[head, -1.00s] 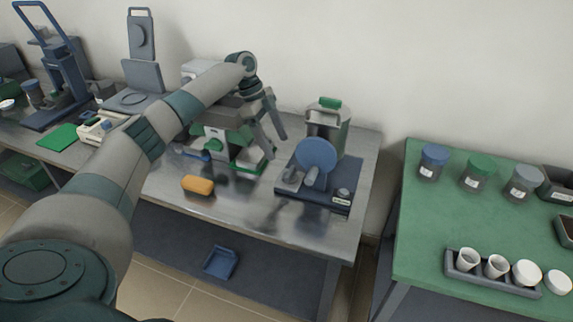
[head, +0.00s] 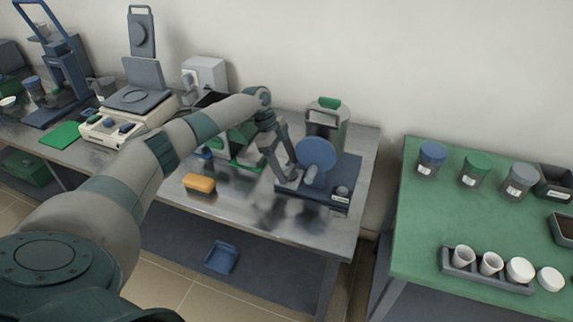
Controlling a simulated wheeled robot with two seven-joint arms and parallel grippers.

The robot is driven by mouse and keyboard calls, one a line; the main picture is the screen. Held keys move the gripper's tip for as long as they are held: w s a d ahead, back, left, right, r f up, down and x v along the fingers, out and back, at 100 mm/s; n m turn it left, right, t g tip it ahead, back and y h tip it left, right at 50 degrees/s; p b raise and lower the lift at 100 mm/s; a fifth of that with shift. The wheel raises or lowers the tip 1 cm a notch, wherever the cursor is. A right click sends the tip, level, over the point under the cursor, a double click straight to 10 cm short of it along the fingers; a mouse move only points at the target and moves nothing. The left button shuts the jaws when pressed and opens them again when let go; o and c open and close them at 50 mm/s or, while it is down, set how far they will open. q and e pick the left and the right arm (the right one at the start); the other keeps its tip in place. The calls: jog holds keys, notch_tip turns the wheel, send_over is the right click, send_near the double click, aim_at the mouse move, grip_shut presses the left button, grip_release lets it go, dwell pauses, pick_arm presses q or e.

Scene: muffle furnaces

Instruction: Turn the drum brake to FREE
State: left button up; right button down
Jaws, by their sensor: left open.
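The drum device stands on a dark blue base plate (head: 318,190) at the right end of the steel bench. It has a round blue disc (head: 316,153) in front. A small grey part at the disc's left is partly covered by my gripper; I cannot tell its setting. A small knob (head: 342,192) and a white label sit at the plate's right front corner, the label too small to read. My left gripper (head: 288,180) is open, pointing down at the plate's left side, beside the disc. I cannot tell if it touches anything. My right gripper is out of view.
A grey canister with a green top (head: 329,108) stands behind the disc. A green-and-white device (head: 235,140) is partly behind my arm. An orange block (head: 199,183) lies on the bench front. A green table (head: 440,215) with jars and cups stands right, across a gap.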

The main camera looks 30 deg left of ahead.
pick_arm(q)
jog(key=c, duration=1)
jog(key=shift+c, duration=0.2)
jog(key=n+p, duration=0.2)
jog(key=shift+s+r+t+p, duration=0.15)
jog(key=shift+r+t+p, duration=0.1)
jog(key=shift+t+p, duration=0.15)
jog(key=n+t+y+p, duration=0.1)
jog(key=n+p, duration=0.2)
jog(key=p, duration=0.1)
jog(key=n+y+p, duration=0.1)
jog(key=n+p, duration=0.2)
jog(key=d+n+t+p, duration=0.1)
jog(key=n+p, duration=0.2)
jog(key=p, duration=0.1)
jog(key=shift+s+r+n+t+y+p, duration=0.15)
jog(key=shift+s+n+t+y+p, duration=0.15)
jog(key=shift+n+y, duration=0.1)
jog(key=shift+n+y+p, duration=0.4)
jog(key=shift+n+p, duration=0.6)
jog(key=shift+f+n+y+p, duration=0.3)
jog(key=shift+n+p, duration=0.1)
jog(key=shift+n, duration=0.2)
